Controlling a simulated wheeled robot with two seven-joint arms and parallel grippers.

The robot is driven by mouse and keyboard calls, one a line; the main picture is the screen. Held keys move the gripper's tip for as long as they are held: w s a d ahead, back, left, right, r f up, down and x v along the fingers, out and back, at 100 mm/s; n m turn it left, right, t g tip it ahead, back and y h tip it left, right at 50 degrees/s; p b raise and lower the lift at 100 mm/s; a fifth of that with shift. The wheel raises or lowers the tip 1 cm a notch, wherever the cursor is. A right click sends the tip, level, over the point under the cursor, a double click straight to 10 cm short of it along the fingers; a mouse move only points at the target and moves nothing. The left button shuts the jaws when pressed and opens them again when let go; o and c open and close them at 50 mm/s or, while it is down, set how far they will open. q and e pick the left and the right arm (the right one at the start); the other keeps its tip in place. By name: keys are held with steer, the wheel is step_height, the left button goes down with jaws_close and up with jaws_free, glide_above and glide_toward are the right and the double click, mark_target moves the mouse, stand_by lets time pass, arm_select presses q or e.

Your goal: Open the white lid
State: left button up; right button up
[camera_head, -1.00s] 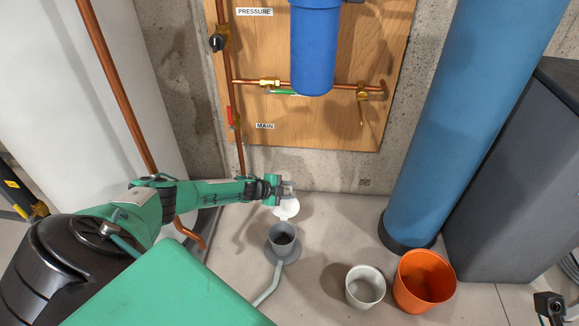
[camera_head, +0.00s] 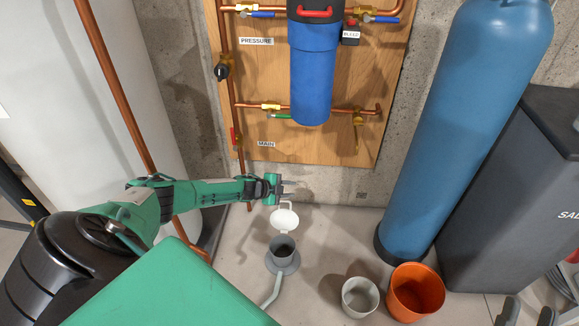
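The white lid (camera_head: 285,220) is a round disc standing raised at the back of the grey cup-shaped drain (camera_head: 282,250), on the floor below the wooden board. The drain's mouth is uncovered. My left gripper (camera_head: 289,188) reaches in from the left and is just above the lid's upper edge. Its fingers look apart, with nothing seen between them; small detail there is hard to make out. My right gripper (camera_head: 528,313) is partly in view at the bottom right edge, fingers apart and empty, far from the lid.
A light grey bucket (camera_head: 360,298) and an orange bucket (camera_head: 414,293) stand right of the drain. Behind them are a tall blue tank (camera_head: 460,130) and a dark grey bin (camera_head: 500,200). Copper pipes and a blue filter (camera_head: 312,75) are on the wooden board (camera_head: 260,85).

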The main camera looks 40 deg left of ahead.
steer(key=s+a+f+g+p, duration=0.1)
steer(key=a+f+g+p, duration=0.1)
steer(key=f+g, duration=0.55)
steer(key=s+a+f+g+p, duration=0.2)
steer(key=a+f+g, duration=0.15)
steer(key=f, duration=0.65)
steer(key=s+d+f+g+h+p, duration=0.1)
steer(key=s+d+g+h+p, duration=0.2)
steer(key=d+g+h+p, duration=0.2)
steer(key=shift+s+d+g, duration=0.3)
steer(key=shift+d+g, duration=1.3)
steer(key=shift+d, duration=1.1)
steer(key=shift+f, duration=0.1)
